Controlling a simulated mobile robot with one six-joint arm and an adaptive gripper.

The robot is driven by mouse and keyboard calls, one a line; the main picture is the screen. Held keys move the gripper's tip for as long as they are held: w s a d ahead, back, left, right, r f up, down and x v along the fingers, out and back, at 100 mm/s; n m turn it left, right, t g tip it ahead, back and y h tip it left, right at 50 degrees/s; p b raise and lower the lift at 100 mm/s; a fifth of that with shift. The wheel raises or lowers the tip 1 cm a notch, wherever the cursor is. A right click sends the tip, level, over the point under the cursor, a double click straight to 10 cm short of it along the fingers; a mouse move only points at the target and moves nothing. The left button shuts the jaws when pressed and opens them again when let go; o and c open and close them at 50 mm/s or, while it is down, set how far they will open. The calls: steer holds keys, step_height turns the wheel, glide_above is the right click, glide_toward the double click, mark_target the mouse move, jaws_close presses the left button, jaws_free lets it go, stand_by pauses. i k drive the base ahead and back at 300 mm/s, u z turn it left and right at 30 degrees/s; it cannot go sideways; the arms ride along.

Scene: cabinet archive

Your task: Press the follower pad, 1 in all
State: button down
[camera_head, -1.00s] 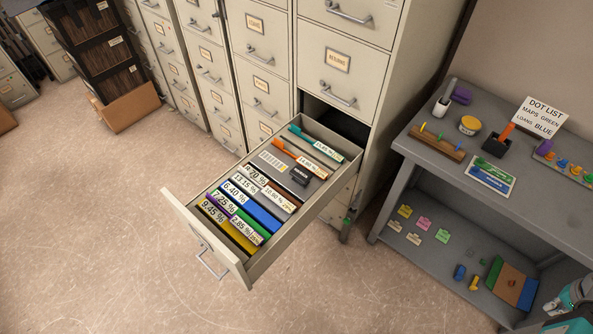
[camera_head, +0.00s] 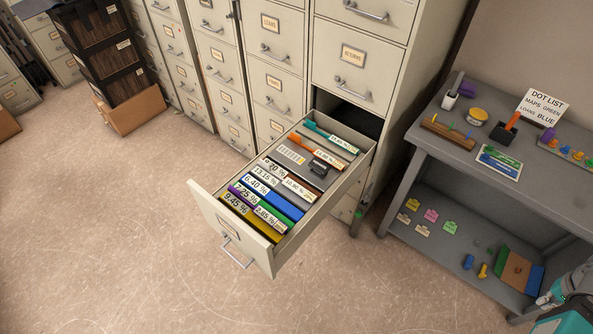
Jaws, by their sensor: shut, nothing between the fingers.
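The open file drawer (camera_head: 232,205) sticks out of the cabinet under the RETURNS front. Near its back lies a grey plate (camera_head: 305,163) with a striped label. A small black block (camera_head: 320,169) on this plate looks like the follower pad; its marking is too small to read. Several folders with percentage labels fill the front part, among them a blue one (camera_head: 268,203) and a yellow one (camera_head: 256,224). Only teal and white parts of my arm show at the lower right edge. My gripper's fingers are not in view, and nothing of mine touches the drawer.
A grey shelf table (camera_head: 455,165) stands right of the cabinet, bearing a dot list sign (camera_head: 543,107), a yellow tin (camera_head: 478,116) and small items. A cardboard box (camera_head: 130,109) sits at the far left. The floor before the drawer is clear.

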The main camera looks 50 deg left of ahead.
mark_target(321, 168)
steer(key=u, duration=0.05)
steer(key=k, duration=1.25)
steer(key=u, duration=2.05)
steer(key=i, duration=0.95)
steer(key=u, duration=0.1)
